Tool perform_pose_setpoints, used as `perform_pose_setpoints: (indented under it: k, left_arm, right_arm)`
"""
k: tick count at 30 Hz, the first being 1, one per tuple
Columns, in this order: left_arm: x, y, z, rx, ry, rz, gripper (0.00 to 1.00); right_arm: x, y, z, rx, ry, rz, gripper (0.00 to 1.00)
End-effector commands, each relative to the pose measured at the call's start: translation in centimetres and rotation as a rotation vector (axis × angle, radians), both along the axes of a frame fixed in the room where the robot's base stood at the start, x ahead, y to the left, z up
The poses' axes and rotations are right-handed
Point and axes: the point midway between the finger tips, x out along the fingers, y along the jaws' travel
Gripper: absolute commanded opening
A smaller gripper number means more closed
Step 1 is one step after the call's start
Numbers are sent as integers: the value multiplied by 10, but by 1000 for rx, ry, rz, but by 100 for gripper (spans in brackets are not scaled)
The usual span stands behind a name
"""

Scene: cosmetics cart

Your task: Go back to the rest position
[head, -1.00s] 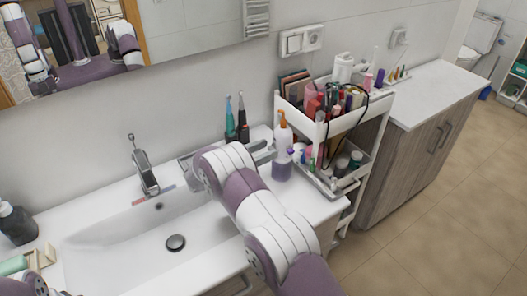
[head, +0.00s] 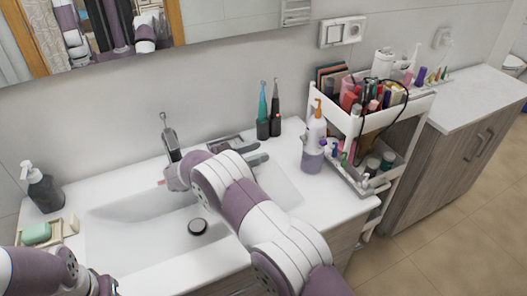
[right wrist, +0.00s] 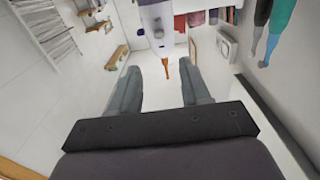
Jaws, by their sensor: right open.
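My right arm reaches up over the sink from the bottom of the head view. Its right gripper (head: 258,151) points right, toward the pump bottle (head: 314,145), with a gap between them. In the right wrist view, the right gripper (right wrist: 160,85) has its two grey fingers wide apart, with nothing between them. The bottle's orange nozzle (right wrist: 158,42) shows beyond the fingertips. My left arm enters at the bottom left of the head view, and the jaws of its gripper cannot be made out.
The sink (head: 140,222) and tap (head: 170,140) lie left of the right gripper. Two electric toothbrushes (head: 269,118) stand behind it. A cosmetics cart (head: 398,116) is at right. A dark soap dispenser (head: 43,188) and green soap (head: 37,233) are at left.

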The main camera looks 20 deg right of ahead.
Motion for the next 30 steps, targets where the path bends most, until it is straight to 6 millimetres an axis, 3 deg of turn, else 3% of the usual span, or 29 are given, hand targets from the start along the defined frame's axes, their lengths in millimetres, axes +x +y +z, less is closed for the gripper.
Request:
perform_pose_setpoints:
  k: [11, 14, 16, 18, 19, 20, 23, 24, 27, 30]
  left_arm:
    - [0, 0, 1, 0, 0, 0, 46]
    - [0, 0, 1, 0, 0, 0, 46]
    - [0, 0, 1, 0, 0, 0, 46]
    - [0, 0, 1, 0, 0, 0, 46]
    - [0, 0, 0, 0, 0, 0, 46]
    - [0, 0, 0, 0, 0, 0, 46]
    - [0, 0, 0, 0, 0, 0, 46]
    - [0, 0, 0, 0, 0, 0, 46]
    - [0, 0, 0, 0, 0, 0, 46]
    - [0, 0, 0, 0, 0, 0, 46]
  right_arm:
    - [5, -3, 4, 6, -10, 29, 47]
    - [35, -13, 25, 39, -64, 232, 47]
    - [67, -14, 46, 107, -89, 503, 47]
    - [82, 3, 57, 232, -42, 818, 47]
    - [77, 14, 55, 302, 10, 943, 47]
    - [66, 27, 49, 379, 77, 1056, 47]
    - [-19, 58, 14, 655, 401, 1300, 47]
    - [-57, 62, 1, 740, 523, 1334, 47]
    - [-145, 60, -24, 901, 793, 1339, 47]
    - [-211, 50, -36, 997, 991, 1292, 47]
